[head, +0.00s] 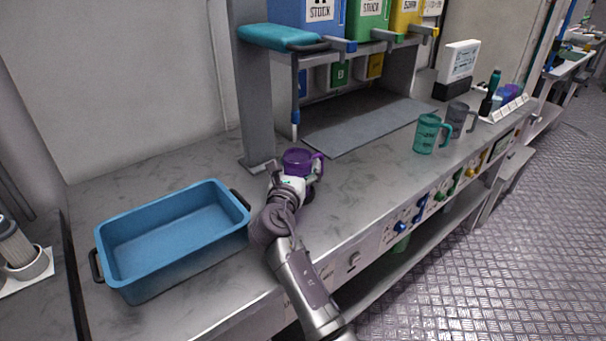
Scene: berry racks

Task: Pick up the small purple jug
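The small purple jug (297,158) stands on the grey counter near the foot of the grey post, with its handle on the right side. My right arm reaches up from the bottom of the head view. My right gripper (293,180) is right at the near side of the jug and covers its lower part. The fingers overlap the jug in the picture, and I cannot tell whether they touch it or are closed on it. My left gripper is not in view.
A blue tub (172,233) with dark handles is left of my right gripper. A teal jug (426,135) and a grey jug (458,119) stand farther right. The grey post (252,90) rises just behind the purple jug. Counter (335,200) right of the gripper is clear.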

